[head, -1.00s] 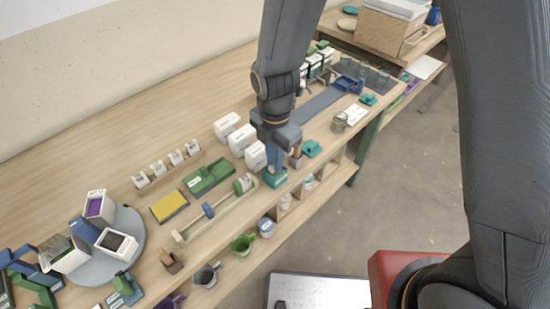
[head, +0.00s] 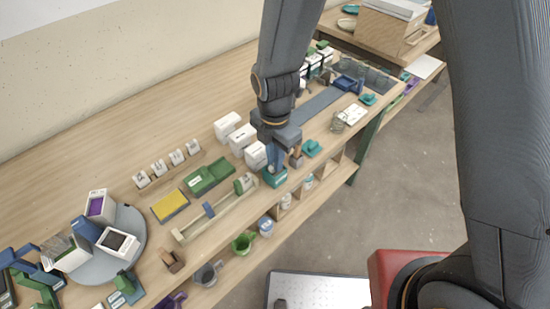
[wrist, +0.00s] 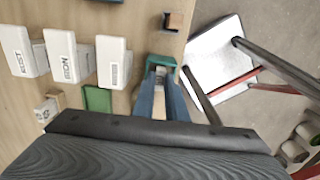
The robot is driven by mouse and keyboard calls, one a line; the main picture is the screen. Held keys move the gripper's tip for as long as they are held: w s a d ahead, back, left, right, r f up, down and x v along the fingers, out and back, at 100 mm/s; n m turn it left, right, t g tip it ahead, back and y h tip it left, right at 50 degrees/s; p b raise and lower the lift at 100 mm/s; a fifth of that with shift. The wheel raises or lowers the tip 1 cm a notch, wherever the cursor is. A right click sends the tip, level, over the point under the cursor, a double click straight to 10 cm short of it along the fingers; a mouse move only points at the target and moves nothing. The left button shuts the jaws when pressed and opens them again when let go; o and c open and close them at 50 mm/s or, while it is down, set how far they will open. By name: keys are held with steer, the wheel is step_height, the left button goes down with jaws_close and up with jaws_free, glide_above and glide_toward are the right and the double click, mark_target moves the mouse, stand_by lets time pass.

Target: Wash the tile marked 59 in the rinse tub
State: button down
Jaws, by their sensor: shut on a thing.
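My gripper (head: 273,166) points down at the front edge of the bench, its two blue fingers close together. In the wrist view its fingertips (wrist: 161,70) reach a small teal box (wrist: 163,60), which also shows in the head view (head: 275,179). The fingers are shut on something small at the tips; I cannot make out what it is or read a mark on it. I cannot tell whether the tips are inside the teal box or just above it. No number 59 is legible anywhere. I cannot tell which container is the rinse tub.
White labelled blocks (head: 241,140) stand just behind my gripper. A wooden-handled brush (head: 296,158) and a teal piece (head: 312,148) are to its right. A green tray (head: 208,177), a yellow pad (head: 170,206) and a round grey stand (head: 128,226) lie left.

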steer(key=shift+f, duration=0.2)
steer(key=shift+r, duration=0.4)
steer(key=shift+f, duration=0.4)
steer(key=shift+r, duration=0.1)
steer(key=shift+r+p, duration=2.35)
steer(key=shift+r, duration=0.6)
step_height(320, 180, up, 3)
steer(key=shift+f+p, duration=0.1)
steer(key=shift+p, duration=1)
